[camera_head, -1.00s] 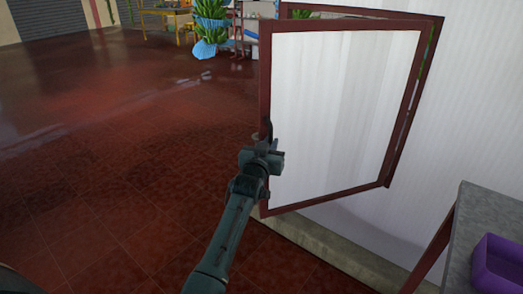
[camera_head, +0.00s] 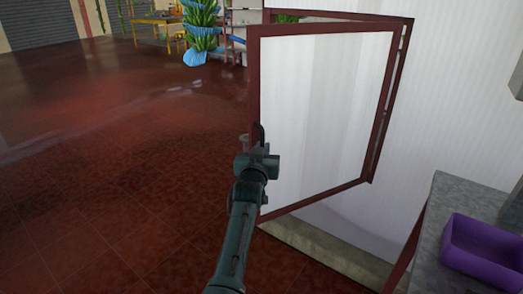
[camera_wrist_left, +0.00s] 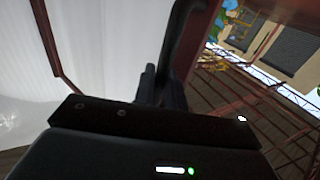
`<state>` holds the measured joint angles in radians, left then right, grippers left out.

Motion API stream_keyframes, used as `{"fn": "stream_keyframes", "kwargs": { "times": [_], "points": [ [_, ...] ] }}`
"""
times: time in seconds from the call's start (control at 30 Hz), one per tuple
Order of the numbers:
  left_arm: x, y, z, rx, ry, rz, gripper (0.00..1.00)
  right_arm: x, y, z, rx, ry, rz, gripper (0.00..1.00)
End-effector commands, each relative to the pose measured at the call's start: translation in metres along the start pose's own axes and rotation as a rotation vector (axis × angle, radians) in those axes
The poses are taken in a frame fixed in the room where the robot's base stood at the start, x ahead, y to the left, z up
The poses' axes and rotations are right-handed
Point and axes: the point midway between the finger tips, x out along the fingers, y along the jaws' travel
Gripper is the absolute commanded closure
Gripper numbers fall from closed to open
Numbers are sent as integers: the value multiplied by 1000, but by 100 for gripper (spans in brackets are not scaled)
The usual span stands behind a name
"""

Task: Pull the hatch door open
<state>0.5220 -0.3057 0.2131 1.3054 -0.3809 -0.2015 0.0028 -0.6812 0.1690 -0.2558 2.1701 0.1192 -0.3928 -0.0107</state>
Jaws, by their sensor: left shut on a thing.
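The hatch door (camera_head: 318,110) is a white panel in a dark red frame. It stands swung out from the white wall, hinged on its right side, with a gap behind its top edge. My left gripper (camera_head: 258,142) is at the door's free left edge, at about mid height. In the left wrist view my left gripper (camera_wrist_left: 160,88) is shut on a dark curved handle (camera_wrist_left: 184,40) beside the red frame. The white door panel (camera_wrist_left: 100,50) fills the left of that view. My right gripper is not in view.
A grey counter (camera_head: 440,200) with a purple crate (camera_head: 485,240) stands at the lower right. A low concrete ledge (camera_head: 330,250) runs under the door. The tiled red floor (camera_head: 110,160) at left is clear.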

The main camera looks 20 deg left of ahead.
Motion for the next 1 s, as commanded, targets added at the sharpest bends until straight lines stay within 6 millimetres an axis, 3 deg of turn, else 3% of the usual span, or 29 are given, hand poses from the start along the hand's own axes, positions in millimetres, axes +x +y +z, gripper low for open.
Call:
{"fn": "stream_keyframes", "kwargs": {
  "times": [0.03, 0.33, 0.37, 0.57, 1.0],
  "points": [
    [1, 6, -7, -1, 11, 8, 100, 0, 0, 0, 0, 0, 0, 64],
    [1, 6, -6, -1, 10, 8, 100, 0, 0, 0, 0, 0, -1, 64],
    [1, 6, -6, -1, 10, 8, 86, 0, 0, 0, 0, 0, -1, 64],
    [0, 4, -4, 0, 6, 5, 71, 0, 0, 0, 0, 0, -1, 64],
    [0, 0, -1, 1, 0, 2, 71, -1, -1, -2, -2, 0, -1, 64]
  ]
}}
